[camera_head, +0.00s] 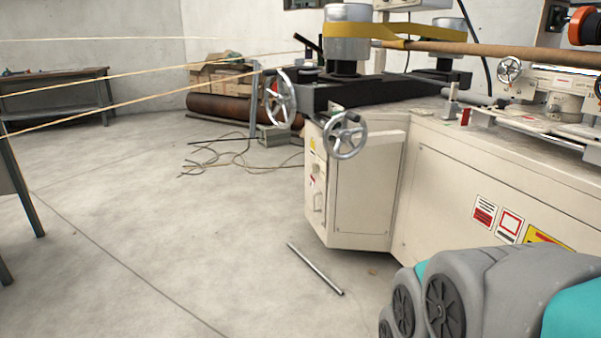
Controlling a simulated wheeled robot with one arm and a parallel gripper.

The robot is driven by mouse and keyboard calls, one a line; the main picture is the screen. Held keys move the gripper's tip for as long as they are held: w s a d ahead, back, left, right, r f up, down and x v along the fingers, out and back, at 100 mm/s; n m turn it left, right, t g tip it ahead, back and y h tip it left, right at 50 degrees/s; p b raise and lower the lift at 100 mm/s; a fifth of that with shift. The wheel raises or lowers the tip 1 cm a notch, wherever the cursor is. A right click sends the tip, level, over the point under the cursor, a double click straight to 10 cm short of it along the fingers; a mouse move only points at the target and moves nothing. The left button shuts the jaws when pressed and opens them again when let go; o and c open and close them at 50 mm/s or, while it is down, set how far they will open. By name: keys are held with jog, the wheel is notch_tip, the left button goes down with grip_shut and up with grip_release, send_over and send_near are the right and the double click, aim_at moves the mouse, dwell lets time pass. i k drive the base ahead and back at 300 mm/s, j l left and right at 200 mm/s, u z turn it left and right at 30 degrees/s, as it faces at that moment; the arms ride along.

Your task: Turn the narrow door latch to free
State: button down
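The cream winder cabinet (365,180) stands at the centre right. Its narrow end face (318,222), turned to the left, carries a small pale handle-like fitting (318,203) with labels above it. This may be the narrow door latch. It is too small and too oblique to tell which way it is turned. The neighbouring angled panel looks closed, and I see no clear latch on it. My gripper is not in view. Part of my grey and teal arm (490,295) fills the lower right corner, in front of the long cabinet side.
Two metal handwheels (346,136) (280,99) stick out at the cabinet's upper left corner. A loose metal rod (315,268) lies on the floor before the cabinet. Cables (235,155) lie behind. Taut strands (130,71) cross the upper left. The left floor is mostly clear.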

aim_at(314, 168)
jog(key=i+j+z, duration=0.1)
jog(key=i, duration=0.35)
jog(key=i+j+z, duration=0.25)
jog(key=i+j, duration=0.35)
jog(key=i+j+z, duration=0.25)
jog(key=i+j, duration=0.4)
